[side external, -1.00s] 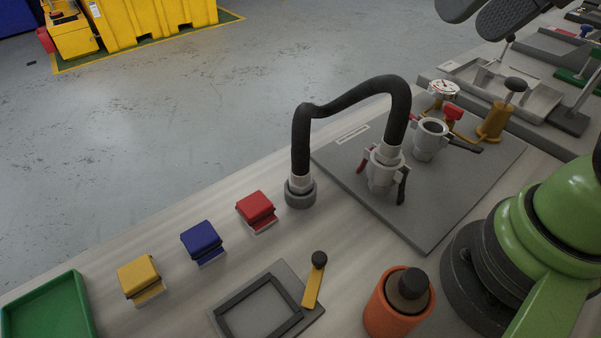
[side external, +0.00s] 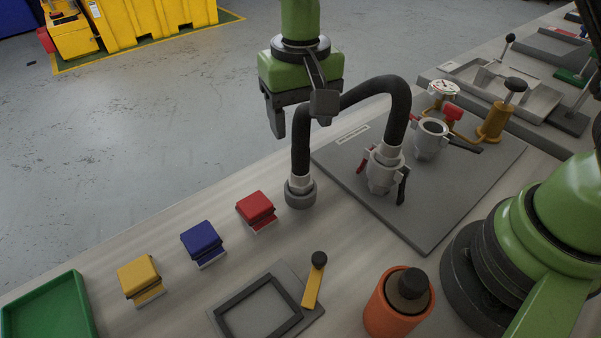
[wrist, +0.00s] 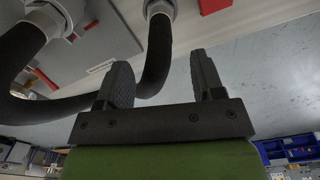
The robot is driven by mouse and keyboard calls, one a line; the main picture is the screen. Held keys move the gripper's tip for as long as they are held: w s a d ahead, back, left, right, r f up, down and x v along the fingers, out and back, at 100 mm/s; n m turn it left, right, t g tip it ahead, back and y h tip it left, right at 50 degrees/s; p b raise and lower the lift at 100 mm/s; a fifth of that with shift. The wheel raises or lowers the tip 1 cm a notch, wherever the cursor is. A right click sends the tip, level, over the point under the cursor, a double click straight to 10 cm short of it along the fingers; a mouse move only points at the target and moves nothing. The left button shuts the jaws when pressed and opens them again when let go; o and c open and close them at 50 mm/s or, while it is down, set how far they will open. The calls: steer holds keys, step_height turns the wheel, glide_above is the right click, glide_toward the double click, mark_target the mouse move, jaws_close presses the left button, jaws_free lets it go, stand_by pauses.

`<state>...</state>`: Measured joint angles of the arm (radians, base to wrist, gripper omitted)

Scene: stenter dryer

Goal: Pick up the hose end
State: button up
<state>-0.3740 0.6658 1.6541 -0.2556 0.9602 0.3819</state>
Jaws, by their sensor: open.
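The black hose (side external: 303,145) arches from a grey-collared hose end (side external: 300,194) standing upright on the bench to a white coupling (side external: 384,172) with red and black levers on a grey plate. My gripper (side external: 298,122) is open and points downward above the hose end, near the hose's left bend. One finger hides part of the hose there. In the wrist view, the hose (wrist: 157,55) shows between my spread fingers (wrist: 160,75), and the hose end (wrist: 159,9) is at the top edge. I cannot tell whether a finger touches the hose.
Red (side external: 256,207), blue (side external: 201,239) and yellow (side external: 138,274) blocks line the bench left of the hose end. A second coupling (side external: 430,140), a gauge (side external: 443,89) and an orange cylinder (side external: 392,305) stand to the right. Bare bench lies just in front of the hose end.

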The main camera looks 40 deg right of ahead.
mark_target(300, 148)
step_height(300, 148, down, 7)
steer(key=shift+f, duration=0.15)
stand_by(0.4)
steer(key=c, duration=1)
